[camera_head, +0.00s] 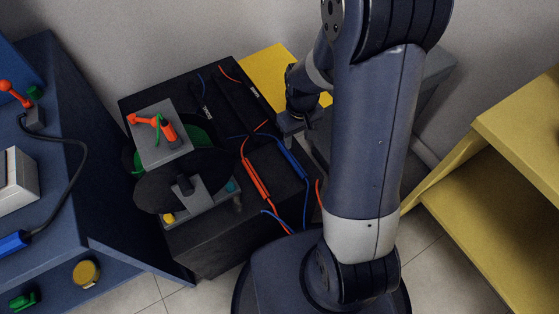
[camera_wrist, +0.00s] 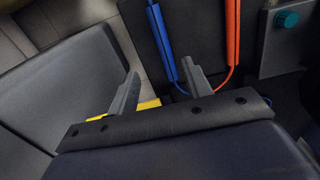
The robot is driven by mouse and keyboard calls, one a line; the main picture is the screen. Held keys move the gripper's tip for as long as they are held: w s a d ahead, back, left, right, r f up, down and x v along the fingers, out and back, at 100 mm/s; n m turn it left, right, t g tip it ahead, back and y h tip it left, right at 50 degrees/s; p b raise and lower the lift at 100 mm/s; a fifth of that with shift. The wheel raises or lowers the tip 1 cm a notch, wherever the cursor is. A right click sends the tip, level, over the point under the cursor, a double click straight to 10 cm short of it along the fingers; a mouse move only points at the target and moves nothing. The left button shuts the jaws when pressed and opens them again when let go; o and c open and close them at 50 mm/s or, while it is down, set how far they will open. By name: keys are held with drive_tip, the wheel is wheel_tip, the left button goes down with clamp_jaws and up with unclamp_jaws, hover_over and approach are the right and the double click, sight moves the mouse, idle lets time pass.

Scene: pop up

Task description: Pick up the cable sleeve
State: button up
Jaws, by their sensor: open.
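Two slim tubes that look like cable sleeves lie on a black bench top (camera_head: 213,245). One is orange-red (camera_head: 256,178) and one is blue (camera_head: 292,158), each with thin cable at its ends. In the wrist view, the blue sleeve (camera_wrist: 160,38) is beyond the fingertips and the orange sleeve (camera_wrist: 232,42) is to its right. My gripper (camera_head: 291,124) is over the bench's right side, near the blue sleeve's upper end. In the wrist view, my gripper (camera_wrist: 160,68) has its two grey fingers spread and nothing between them. Which sleeve is meant, I cannot tell.
A grey machine with a dark disc (camera_head: 160,188) and an orange-handled clamp (camera_head: 168,130) stand on the bench's left. A blue bench (camera_head: 80,190) is further left. A yellow shelf (camera_head: 490,210) is at right. A grey block with a teal knob (camera_wrist: 287,19) stands beside the orange sleeve.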

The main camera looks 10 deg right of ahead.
sight(292, 158)
drive_tip(key=f+b, duration=0.1)
drive_tip(key=f, duration=0.3)
drive_tip(key=f+b, duration=0.1)
drive_tip(key=f, duration=0.3)
drive_tip(key=w+a+f+b, duration=0.1)
drive_tip(key=f+b, duration=0.1)
drive_tip(key=f, duration=0.2)
drive_tip(key=shift+w+f, duration=0.1)
clamp_jaws()
